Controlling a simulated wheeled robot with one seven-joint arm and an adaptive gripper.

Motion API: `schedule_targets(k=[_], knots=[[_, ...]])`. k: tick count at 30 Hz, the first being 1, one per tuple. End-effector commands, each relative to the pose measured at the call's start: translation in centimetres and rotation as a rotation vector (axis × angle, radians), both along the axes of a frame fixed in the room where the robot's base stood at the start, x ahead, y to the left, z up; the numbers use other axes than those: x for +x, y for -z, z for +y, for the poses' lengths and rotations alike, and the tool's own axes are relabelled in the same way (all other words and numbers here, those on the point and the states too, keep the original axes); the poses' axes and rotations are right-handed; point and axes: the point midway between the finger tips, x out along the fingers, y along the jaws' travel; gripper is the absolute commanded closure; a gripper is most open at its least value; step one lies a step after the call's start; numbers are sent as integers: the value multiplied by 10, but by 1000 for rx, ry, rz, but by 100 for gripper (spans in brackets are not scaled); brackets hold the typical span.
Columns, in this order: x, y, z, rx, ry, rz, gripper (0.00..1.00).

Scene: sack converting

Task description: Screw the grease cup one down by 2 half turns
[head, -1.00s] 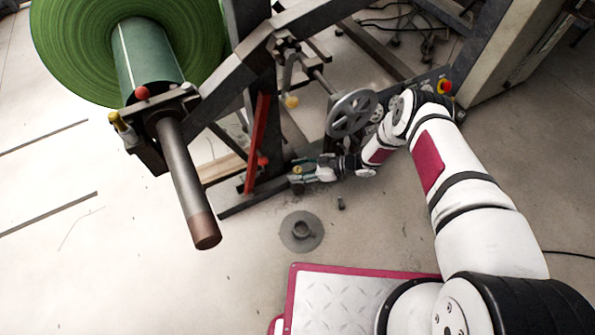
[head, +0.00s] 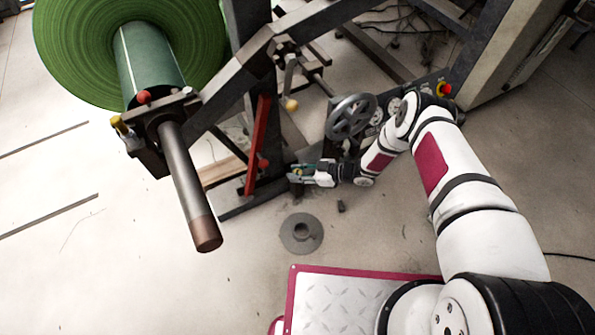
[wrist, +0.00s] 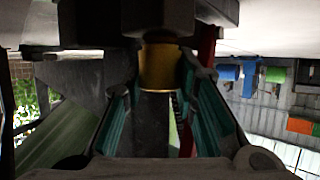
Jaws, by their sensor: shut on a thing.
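The grease cup (wrist: 159,68) shows in the wrist view as a brass-coloured cylinder under a dark block of the machine frame. My gripper (wrist: 160,85) is shut on it, with one teal-lined finger on each side. In the head view my gripper (head: 298,176) is low beside the frame, just right of the red lever's lower end. The cup is too small and too covered by the fingers to make out clearly there.
A red lever (head: 257,145) stands left of my gripper. A handwheel (head: 351,117) is above my forearm. The large green roll (head: 75,50) and its shaft (head: 187,185) are at left. A grey flanged disc (head: 301,233) lies on open floor.

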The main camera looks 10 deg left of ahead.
Motion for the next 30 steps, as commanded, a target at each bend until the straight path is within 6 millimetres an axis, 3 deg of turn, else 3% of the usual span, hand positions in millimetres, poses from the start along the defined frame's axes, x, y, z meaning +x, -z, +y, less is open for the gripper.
schedule_targets(k=[30], knots=[[-3, 0, 2, -3, 928, 1, 100]])
